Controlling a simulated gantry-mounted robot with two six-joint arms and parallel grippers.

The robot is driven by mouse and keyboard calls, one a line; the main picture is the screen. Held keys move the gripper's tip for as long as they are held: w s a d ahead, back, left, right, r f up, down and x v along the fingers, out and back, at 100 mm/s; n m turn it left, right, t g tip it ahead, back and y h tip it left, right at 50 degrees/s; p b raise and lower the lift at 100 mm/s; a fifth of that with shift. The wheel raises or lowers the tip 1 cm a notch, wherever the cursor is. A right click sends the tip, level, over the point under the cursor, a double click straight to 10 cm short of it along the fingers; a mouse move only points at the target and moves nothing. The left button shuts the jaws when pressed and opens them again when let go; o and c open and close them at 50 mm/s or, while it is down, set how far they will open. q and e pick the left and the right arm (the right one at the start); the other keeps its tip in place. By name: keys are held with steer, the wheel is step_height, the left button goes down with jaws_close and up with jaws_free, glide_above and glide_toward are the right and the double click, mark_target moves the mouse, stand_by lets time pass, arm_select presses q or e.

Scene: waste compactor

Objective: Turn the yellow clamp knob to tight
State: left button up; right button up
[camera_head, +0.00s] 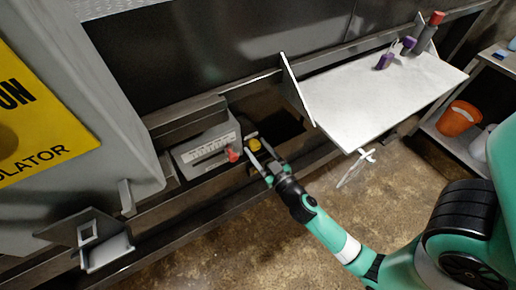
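The yellow clamp knob (254,144) sits in the dark recess just right of a grey box with a scale plate (209,149). My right gripper (259,150) reaches in from the lower right, its fingers apart and pointing at the knob. The fingertips are at or just short of the knob's near side; I cannot tell whether they touch it. The knob's lower part is partly hidden by the fingers, and its turn position cannot be read. My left gripper is out of view.
A red lever tip (233,155) sits close left of my gripper. A white shelf (385,96) with purple items (385,61) and a red-capped bottle (428,33) is at right. A yellow sign panel (35,122) fills the left. An orange bucket (458,118) stands far right.

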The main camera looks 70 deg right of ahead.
jaws_close()
steer(key=shift+n, duration=0.3)
steer(key=n, duration=0.3)
steer(key=shift+r+p, duration=0.1)
steer(key=shift+p, duration=0.2)
steer(key=n, duration=0.5)
steer(key=shift+p, duration=0.35)
steer(key=n, duration=0.4)
steer(key=shift+r+n+p, duration=0.1)
steer(key=shift+n+p, duration=0.2)
steer(key=shift+p, duration=0.1)
steer(key=shift+n+g+p, duration=0.3)
steer(key=shift+n+p, duration=0.05)
steer(key=shift+n, duration=1.85)
